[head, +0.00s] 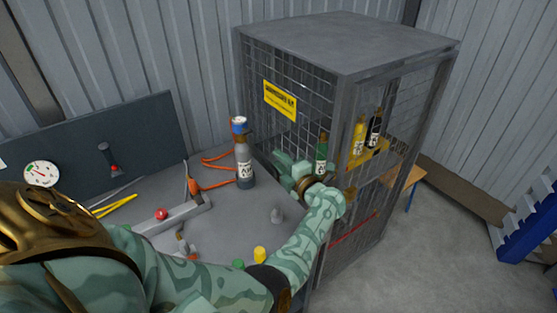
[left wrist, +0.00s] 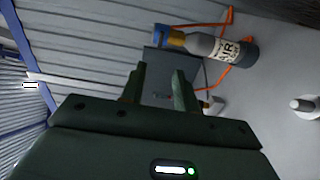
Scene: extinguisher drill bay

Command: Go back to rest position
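My left arm reaches from the lower left across the bench to the front of the wire cage. My left gripper (head: 283,168) is at the cage's near side, to the right of the grey AIR cylinder. In the left wrist view its two fingers (left wrist: 158,88) stand apart with nothing between them, so it is open and empty. The grey AIR cylinder (head: 244,165) with a blue top stands upright on the bench, apart from the fingers. It also shows in the left wrist view (left wrist: 222,50). My right gripper is not in view.
The cage (head: 345,45) holds a green cylinder (head: 321,153), partly hidden by my gripper, and yellow (head: 358,138) and black (head: 375,130) ones on a yellow shelf. An orange hose (head: 212,186), a red-knobbed part (head: 162,214) and small caps lie on the bench.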

